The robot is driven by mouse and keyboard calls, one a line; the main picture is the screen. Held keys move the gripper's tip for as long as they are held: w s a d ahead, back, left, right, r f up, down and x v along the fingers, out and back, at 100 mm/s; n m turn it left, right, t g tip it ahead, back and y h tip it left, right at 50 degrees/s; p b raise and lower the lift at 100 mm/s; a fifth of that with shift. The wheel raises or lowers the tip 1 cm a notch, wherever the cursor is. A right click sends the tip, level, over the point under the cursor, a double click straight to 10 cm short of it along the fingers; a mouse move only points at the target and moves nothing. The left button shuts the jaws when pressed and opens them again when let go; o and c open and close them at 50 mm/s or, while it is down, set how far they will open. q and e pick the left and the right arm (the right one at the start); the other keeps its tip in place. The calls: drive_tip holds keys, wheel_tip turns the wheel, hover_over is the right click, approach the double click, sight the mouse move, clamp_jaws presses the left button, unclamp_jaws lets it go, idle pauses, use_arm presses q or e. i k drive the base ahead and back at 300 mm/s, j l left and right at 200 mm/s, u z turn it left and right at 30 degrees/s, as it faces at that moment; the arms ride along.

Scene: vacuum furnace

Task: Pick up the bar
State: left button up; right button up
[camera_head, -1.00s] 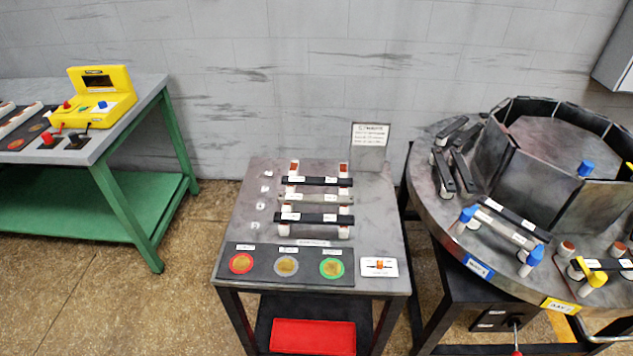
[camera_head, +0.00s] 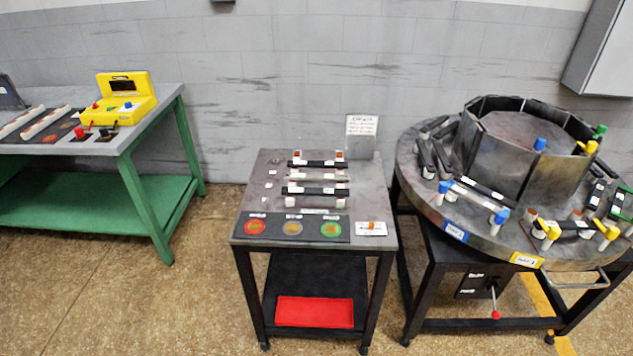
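Several bars lie across white posts on the small dark metal table (camera_head: 376,205) in the middle. A black bar (camera_head: 326,163) lies at the back, a light grey bar (camera_head: 317,177) lies in the middle, and another black bar (camera_head: 315,191) lies in front. More bars rest on the round table at right, among them a light bar (camera_head: 474,194) between blue-capped posts and a black bar (camera_head: 576,225) between yellow-capped posts. I cannot tell which bar the task means. Neither of my grippers shows in the head view.
A green bench (camera_head: 110,200) with a yellow device (camera_head: 124,97) stands left. Open floor (camera_head: 200,300) lies in front.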

sight(293, 164)
drive_tip(key=k+z, duration=0.15)
drive_tip(key=z, duration=0.25)
drive_tip(key=k+l+z, duration=0.1)
drive_tip(key=z, duration=0.3)
drive_tip(key=k+l+z, duration=0.15)
drive_tip(key=z, duration=0.2)
drive_tip(key=j+z, duration=0.1)
drive_tip(key=z, duration=0.8)
drive_tip(key=j+z, duration=0.1)
drive_tip(key=z, duration=0.35)
drive_tip(key=k+z, duration=0.1)
drive_tip(key=z, duration=0.35)
drive_tip(key=k+j, duration=0.2)
drive_tip(key=j, duration=0.2)
drive_tip(key=k+j, duration=0.2)
drive_tip(key=j, duration=0.2)
drive_tip(key=k+j+z, duration=0.1)
drive_tip(key=j, duration=0.3)
drive_tip(key=k+j, duration=0.5)
drive_tip(key=j, duration=0.25)
drive_tip(key=k+j, duration=0.2)
drive_tip(key=j, duration=0.2)
drive_tip(key=z, duration=0.05)
